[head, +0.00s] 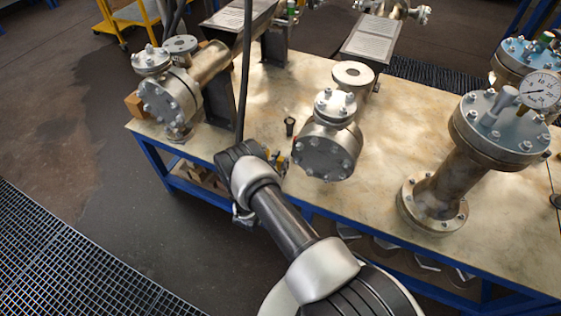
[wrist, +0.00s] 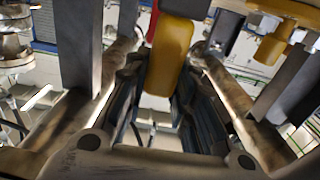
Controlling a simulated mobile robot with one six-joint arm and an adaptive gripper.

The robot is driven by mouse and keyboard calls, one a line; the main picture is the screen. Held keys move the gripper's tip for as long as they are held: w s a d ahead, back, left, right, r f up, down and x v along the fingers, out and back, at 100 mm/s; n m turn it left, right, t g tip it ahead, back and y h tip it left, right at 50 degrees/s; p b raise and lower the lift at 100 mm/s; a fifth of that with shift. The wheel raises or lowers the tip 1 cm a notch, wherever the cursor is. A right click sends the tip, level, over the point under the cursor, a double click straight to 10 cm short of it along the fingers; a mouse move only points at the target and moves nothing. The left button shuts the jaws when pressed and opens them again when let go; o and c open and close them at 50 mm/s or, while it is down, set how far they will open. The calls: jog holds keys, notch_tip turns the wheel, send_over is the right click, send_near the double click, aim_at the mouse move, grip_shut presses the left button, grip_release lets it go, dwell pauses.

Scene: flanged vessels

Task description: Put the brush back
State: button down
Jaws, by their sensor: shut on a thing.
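In the wrist view my gripper (wrist: 162,72) is shut, its two dark fingers on either side of a yellow handle (wrist: 170,50). I take this handle to be the brush's; no bristles can be made out. In the head view my arm reaches to the front edge of the table, and my wrist hides most of the gripper. A small yellow and grey part (head: 283,163) shows just beyond my wrist, beside the middle flanged vessel (head: 325,150). I cannot tell where the brush's place is.
One lies at the left (head: 168,95); an upright one with a gauge (head: 465,160) stands at the right. A small dark fitting (head: 290,125) stands near the middle vessel. Another yellow part (wrist: 275,40) is right of the fingers.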

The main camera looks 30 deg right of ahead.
jog(key=shift+f, duration=0.55)
jog(key=c, duration=1.3)
grip_release()
jog(key=shift+o, duration=0.7)
jog(key=o, duration=0.4)
jog(key=shift+c, duration=0.2)
jog(key=shift+r, duration=0.1)
jog(key=shift+r+p, duration=2.45)
jog(key=shift+r, duration=1.05)
